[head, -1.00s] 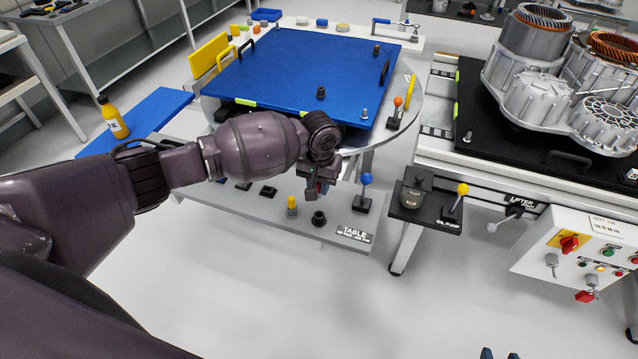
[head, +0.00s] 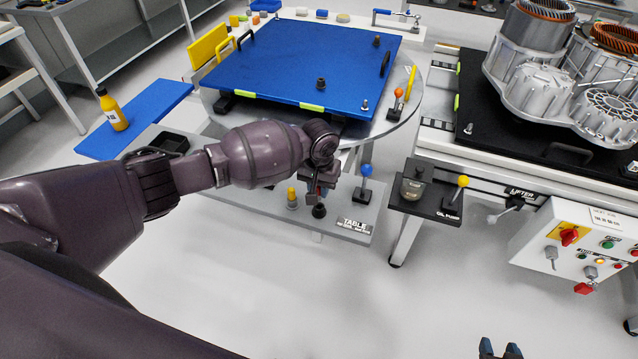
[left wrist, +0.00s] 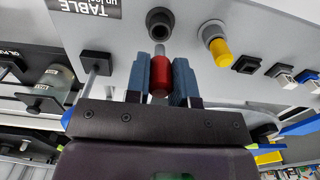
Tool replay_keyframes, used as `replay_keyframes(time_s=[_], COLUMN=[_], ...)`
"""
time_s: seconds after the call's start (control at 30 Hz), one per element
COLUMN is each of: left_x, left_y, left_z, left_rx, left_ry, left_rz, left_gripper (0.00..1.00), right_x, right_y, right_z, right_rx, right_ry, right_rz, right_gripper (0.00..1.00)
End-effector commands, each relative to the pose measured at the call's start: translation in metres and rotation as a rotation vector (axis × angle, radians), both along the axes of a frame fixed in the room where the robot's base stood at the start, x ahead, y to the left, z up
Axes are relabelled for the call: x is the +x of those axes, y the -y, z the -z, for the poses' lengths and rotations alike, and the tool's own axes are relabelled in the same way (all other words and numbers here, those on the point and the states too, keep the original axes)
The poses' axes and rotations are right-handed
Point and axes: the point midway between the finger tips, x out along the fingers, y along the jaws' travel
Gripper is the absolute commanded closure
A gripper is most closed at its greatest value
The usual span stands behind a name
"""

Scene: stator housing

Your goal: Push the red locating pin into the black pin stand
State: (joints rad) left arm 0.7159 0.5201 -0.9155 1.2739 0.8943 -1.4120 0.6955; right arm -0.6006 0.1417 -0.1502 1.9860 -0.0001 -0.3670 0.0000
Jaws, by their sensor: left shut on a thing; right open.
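My left gripper (head: 319,195) is shut on the red locating pin (left wrist: 160,77), which sits between its two blue-grey fingers in the left wrist view. The pin's silver shank points at the black pin stand (left wrist: 159,22), a round black socket on the grey shelf. The shank's end is close to the socket mouth; I cannot tell whether it has entered. In the head view the black pin stand (head: 319,211) is just below the fingertips, and the pin is mostly hidden by the gripper. My right gripper (head: 500,348) is open and empty at the bottom edge.
A yellow pin in a grey holder (head: 292,198) stands just left of the black stand. A blue-knobbed lever (head: 366,175) is close on the right. The blue plate (head: 300,65) on the round table is behind the gripper. Open floor is in front.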

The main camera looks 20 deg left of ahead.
Motion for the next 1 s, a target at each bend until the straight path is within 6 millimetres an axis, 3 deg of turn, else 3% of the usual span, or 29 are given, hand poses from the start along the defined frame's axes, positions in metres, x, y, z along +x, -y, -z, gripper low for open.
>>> replay_keyframes(time_s=[0.3,1.0], left_x=[0.000,0.000], left_y=[0.000,0.000], left_z=[0.019,0.025], left_rx=[0.000,0.000], left_ry=[0.000,0.000], left_rz=[0.000,0.000], left_gripper=[1.00,1.00], right_x=[0.004,-0.005], right_y=[0.000,0.001], right_z=[0.003,0.012], right_rx=[-0.002,-0.001], right_ry=[0.010,-0.012], right_rz=[-0.003,0.003], right_gripper=[0.57,0.57])
